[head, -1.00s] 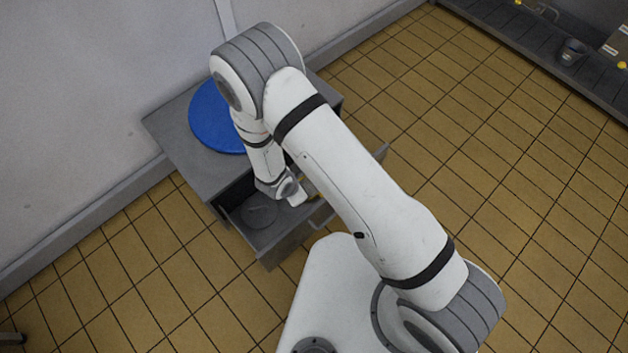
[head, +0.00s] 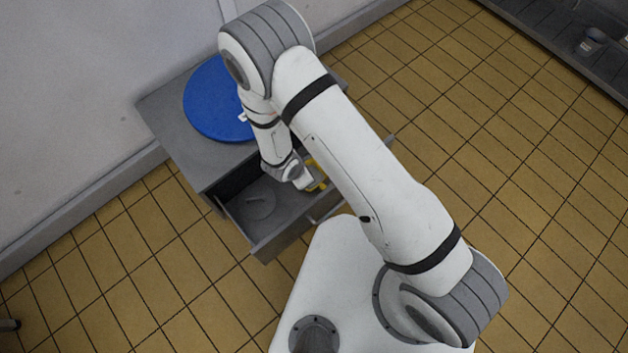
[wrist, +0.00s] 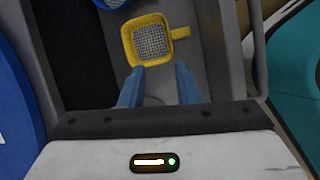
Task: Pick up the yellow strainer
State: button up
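The yellow strainer (wrist: 131,46) lies in the open drawer (head: 272,242). In the wrist view it has a squarish yellow rim around a grey mesh, with a handle stub at its right. In the head view only a bit of yellow (head: 318,185) shows beside my gripper (head: 304,184). In the wrist view my gripper (wrist: 159,68) has two blue fingers, apart and with nothing between them. Their tips point at the strainer's near edge. I cannot tell the height left between the tips and the strainer.
The drawer belongs to a grey cabinet (head: 180,150) against the wall, with a round blue board (head: 208,105) on top. A grey round item (head: 255,205) lies in the drawer's left part. Part of a blue item (wrist: 108,3) shows beyond the strainer. Tiled floor around is clear.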

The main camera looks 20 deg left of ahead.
notch_tip(320, 180, down, 7)
jog(key=b, duration=0.9)
send_near(311, 190)
jog(key=x, duration=0.3)
jog(key=b+x, duration=0.2)
jog(key=x, duration=0.5)
jog(key=shift+w, duration=0.15)
grip_shut()
